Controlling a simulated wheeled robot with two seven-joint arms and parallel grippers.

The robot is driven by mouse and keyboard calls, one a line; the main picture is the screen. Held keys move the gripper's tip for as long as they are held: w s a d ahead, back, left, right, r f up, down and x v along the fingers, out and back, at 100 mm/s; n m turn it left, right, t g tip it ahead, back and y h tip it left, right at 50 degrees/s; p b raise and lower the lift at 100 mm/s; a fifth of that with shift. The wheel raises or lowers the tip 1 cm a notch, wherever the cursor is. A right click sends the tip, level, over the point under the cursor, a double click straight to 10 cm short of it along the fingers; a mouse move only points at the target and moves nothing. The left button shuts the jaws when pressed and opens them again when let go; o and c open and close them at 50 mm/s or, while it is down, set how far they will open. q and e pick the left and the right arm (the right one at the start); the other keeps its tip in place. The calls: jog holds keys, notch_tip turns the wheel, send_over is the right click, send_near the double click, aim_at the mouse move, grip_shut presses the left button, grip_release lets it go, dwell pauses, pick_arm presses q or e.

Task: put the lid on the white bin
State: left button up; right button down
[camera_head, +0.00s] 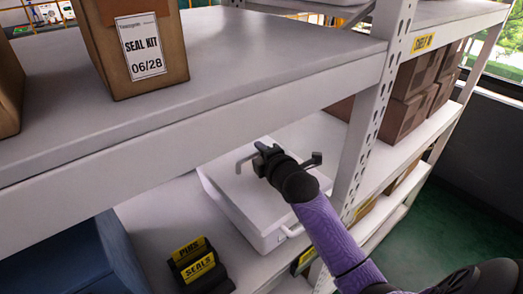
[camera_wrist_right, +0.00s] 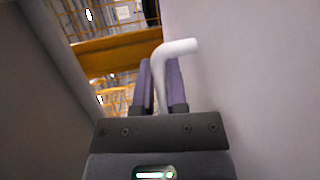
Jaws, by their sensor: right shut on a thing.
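The white bin (camera_head: 262,238) stands on the lower shelf, under the upper shelf board, with a handle on its near side. A flat white lid (camera_head: 235,190) lies over its top; I cannot tell whether it is fully seated. My right gripper (camera_head: 262,154) is over the lid, shut on its thin bent handle (camera_head: 243,161). In the right wrist view the white handle (camera_wrist_right: 178,48) rises between the fingers of my right gripper (camera_wrist_right: 160,85), beside a broad pale surface. My wrist hides part of the lid. My left gripper is not in view.
The upper shelf board (camera_head: 200,100) overhangs close to my right gripper and carries a seal kit box (camera_head: 135,45). A shelf post (camera_head: 370,110) stands just right of the bin. Black labelled bins (camera_head: 198,262) and a blue bin (camera_head: 75,262) are to the left.

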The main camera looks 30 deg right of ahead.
jog(key=shift+r, duration=0.15)
jog(key=shift+f, duration=0.2)
dwell(0.3)
jog(key=shift+f, duration=0.3)
jog(key=shift+f, duration=0.2)
dwell(0.4)
jog(key=c, duration=0.6)
grip_release()
